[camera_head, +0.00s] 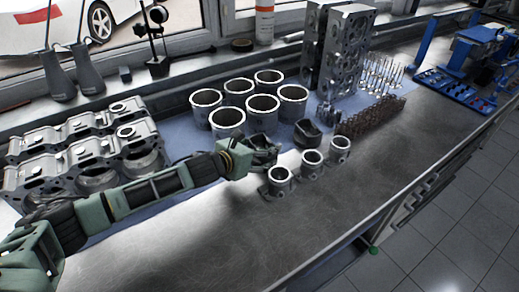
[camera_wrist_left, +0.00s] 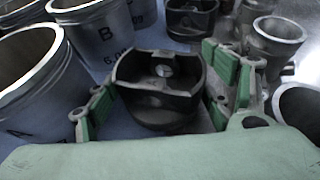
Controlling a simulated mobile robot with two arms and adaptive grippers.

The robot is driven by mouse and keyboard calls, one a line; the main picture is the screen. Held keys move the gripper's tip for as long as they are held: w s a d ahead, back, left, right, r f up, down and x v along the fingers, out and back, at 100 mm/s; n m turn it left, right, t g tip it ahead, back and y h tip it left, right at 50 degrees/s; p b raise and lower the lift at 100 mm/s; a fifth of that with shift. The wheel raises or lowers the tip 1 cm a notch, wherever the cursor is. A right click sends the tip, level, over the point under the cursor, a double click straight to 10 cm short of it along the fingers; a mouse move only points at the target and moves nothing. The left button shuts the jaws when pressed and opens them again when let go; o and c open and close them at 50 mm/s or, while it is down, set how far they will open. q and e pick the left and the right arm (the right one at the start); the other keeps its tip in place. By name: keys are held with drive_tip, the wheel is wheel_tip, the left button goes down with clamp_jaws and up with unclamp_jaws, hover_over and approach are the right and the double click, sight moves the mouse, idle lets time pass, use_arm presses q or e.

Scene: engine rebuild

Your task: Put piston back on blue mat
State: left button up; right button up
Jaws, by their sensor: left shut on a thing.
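My left gripper (camera_head: 264,153) is low at the front edge of the blue mat (camera_head: 178,132). In the left wrist view its green-padded fingers (camera_wrist_left: 160,88) are on either side of a dark piston (camera_wrist_left: 155,102), and it is shut on it. This piston is upright with its hollow, open end up. The gripper mostly hides it in the head view. I cannot tell whether its base touches the mat. A second dark piston (camera_head: 307,133) stands to the right, and it also shows in the left wrist view (camera_wrist_left: 190,18). My right gripper is not in view.
Several cylinder liners (camera_head: 228,123) stand behind the gripper. Three small metal cups (camera_head: 311,162) stand close to its right. The front bench is clear.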

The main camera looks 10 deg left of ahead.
use_arm(q)
drive_tip(key=shift+f, duration=0.25)
drive_tip(key=shift+f, duration=0.1)
drive_tip(key=o, duration=1.7)
drive_tip(key=b+v, duration=0.1)
drive_tip(key=v, duration=1.1)
drive_tip(key=shift+a, duration=0.1)
drive_tip(key=shift+s+f, duration=0.1)
drive_tip(key=shift+f, duration=0.05)
